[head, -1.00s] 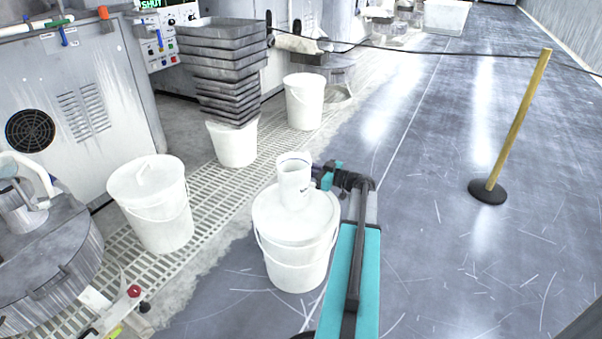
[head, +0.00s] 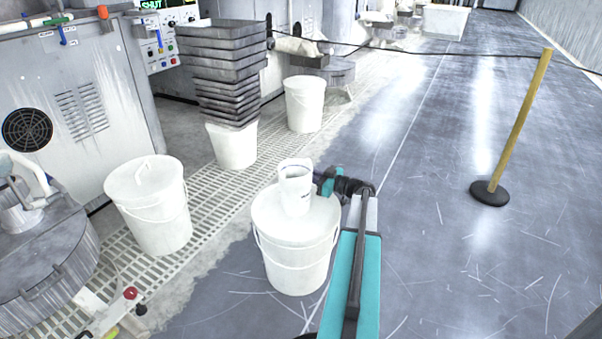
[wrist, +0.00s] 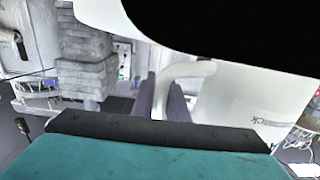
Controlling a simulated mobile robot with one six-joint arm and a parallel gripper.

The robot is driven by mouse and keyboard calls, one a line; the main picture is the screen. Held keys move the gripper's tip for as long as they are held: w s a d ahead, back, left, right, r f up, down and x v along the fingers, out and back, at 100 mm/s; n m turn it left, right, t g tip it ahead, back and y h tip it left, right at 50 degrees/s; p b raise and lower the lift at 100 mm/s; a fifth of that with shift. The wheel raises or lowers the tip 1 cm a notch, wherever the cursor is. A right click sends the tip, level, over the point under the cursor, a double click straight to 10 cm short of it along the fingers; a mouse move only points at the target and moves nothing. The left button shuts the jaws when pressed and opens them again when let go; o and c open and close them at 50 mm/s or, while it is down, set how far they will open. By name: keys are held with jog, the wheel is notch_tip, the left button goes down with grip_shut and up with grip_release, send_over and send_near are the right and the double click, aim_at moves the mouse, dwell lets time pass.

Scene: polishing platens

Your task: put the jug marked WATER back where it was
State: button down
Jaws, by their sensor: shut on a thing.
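A white jug (head: 296,190) shows in the head view over the lid of a white bucket (head: 297,255). Whether its base touches the lid or hangs just above it, I cannot tell. My gripper (head: 324,182) is at the jug's right side. In the wrist view my gripper (wrist: 161,98) has its dark purple fingers closed around the jug's handle (wrist: 190,71). The jug's body (wrist: 250,95) fills the right of that view, its dark opening at the top. Its lettering is partly seen and I cannot read it as WATER.
Another lidded bucket (head: 148,205) stands left on the grating. Stacked grey trays (head: 220,70) sit over a white bucket (head: 232,147), with one more bucket (head: 304,104) behind. A yellow post (head: 515,125) on a black base stands right. The floor between is clear.

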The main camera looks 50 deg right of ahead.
jog(key=c, duration=1.7)
grip_release()
jog(key=shift+c, duration=0.2)
jog(key=shift+s+d+r, duration=0.1)
jog(key=shift+s, duration=0.35)
jog(key=p+v, duration=0.4)
jog(key=v, duration=0.5)
jog(key=shift+s+d, duration=0.1)
jog(key=shift+s, duration=0.25)
jog(key=shift+s+d+p, duration=0.15)
jog(key=shift+s+p, duration=0.2)
jog(key=shift+s, duration=0.35)
